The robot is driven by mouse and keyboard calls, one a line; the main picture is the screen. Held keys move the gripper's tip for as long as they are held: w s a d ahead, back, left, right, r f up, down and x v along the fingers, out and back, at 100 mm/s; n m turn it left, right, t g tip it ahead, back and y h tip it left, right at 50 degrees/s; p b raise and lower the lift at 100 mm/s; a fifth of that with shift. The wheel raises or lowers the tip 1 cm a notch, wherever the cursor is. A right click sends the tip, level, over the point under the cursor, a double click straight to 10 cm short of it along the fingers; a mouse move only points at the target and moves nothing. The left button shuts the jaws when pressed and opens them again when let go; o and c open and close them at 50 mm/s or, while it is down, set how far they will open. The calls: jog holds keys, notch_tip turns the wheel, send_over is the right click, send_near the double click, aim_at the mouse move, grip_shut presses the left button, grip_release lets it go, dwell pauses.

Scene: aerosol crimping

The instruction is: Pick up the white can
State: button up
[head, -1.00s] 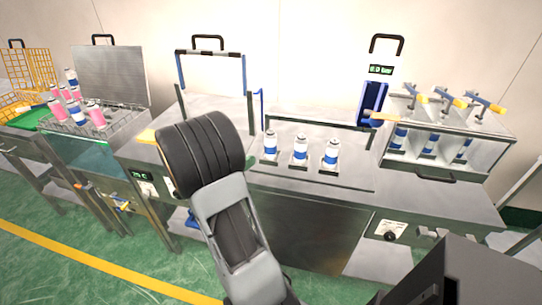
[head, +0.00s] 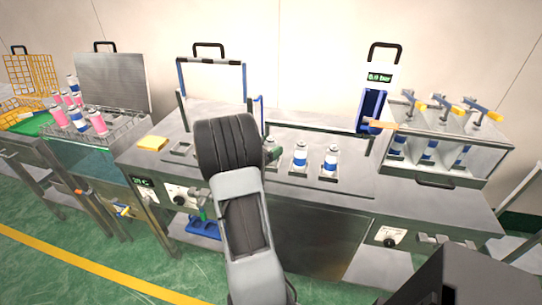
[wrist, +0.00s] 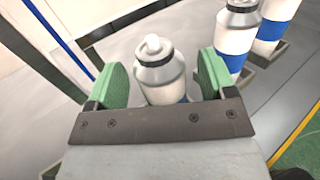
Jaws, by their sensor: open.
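A white can with a grey shoulder and white nozzle (wrist: 160,72) stands upright between my gripper's two green pads in the wrist view. My gripper (wrist: 161,88) is open around it, with a visible gap on the left; contact on the right is hard to judge. In the head view my wrist hides most of this can, and one green fingertip shows at the gripper (head: 271,152). Two more white cans with blue bands stand in the row to the right, the middle one (head: 300,156) and the right one (head: 330,161).
A clamp fixture (head: 480,150) with cans inside stands at the right, beside a blue gauge stand (head: 373,105). A blue-and-grey frame (head: 243,85) rises behind my gripper. A yellow block (head: 152,143) lies on the bench left. A rack (head: 105,135) holds pink and blue-banded cans.

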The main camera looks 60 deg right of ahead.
jog(key=shift+s+d, duration=0.1)
jog(key=shift+d, duration=0.25)
jog(key=c, duration=1)
jog(key=shift+c, duration=0.4)
jog(key=shift+r, duration=0.15)
